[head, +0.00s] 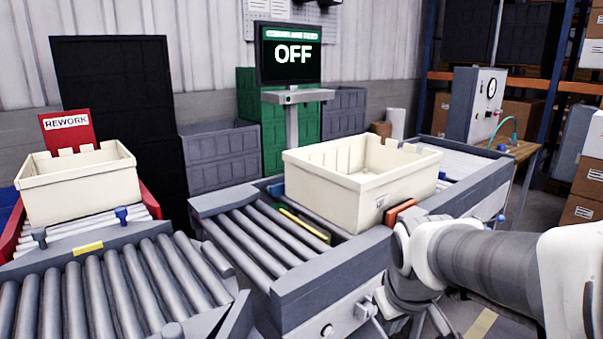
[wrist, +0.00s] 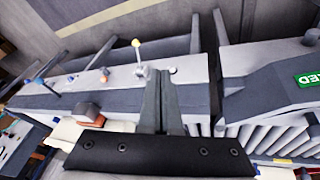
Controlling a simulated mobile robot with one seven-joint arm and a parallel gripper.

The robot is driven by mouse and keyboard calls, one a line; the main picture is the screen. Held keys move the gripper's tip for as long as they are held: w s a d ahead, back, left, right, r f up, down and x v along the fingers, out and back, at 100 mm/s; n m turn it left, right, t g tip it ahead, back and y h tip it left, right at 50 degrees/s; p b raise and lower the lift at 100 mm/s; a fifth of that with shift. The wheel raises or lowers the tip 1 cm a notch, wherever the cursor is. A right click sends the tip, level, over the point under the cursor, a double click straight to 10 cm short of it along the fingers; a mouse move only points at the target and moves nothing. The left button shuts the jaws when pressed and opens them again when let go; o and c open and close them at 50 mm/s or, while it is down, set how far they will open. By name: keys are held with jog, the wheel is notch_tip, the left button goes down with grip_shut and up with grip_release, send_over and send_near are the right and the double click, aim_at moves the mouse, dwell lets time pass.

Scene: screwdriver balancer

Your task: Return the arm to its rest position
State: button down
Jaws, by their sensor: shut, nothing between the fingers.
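My arm (head: 485,262) reaches in from the right edge in the head view, with its wrist low in front of the conveyor's near side. My gripper (wrist: 165,76) shows in the wrist view with its two dark fingers together and nothing between them. In that view the fingertips overlap the grey side of the conveyor frame (wrist: 110,85), near a yellow-topped lever (wrist: 136,43). I cannot tell whether they touch it. In the head view the gripper cannot be made out clearly.
A cream bin (head: 345,200) sits on the roller conveyor (head: 265,235) left of my arm. Another cream bin (head: 75,187) stands by the red REWORK sign (head: 67,125). A screen (head: 290,55) reads OFF. A grey gauge box (head: 478,105) stands at the back right.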

jog(key=s+r+m+t+y, duration=0.1)
jog(key=s+r+m, duration=0.3)
jog(key=s, duration=0.6)
notch_tip(320, 180, up, 19)
jog(key=p, duration=1.8)
jog(key=shift+a+r+n, duration=0.2)
jog(key=shift+a+n, duration=0.15)
jog(key=shift+n, duration=0.05)
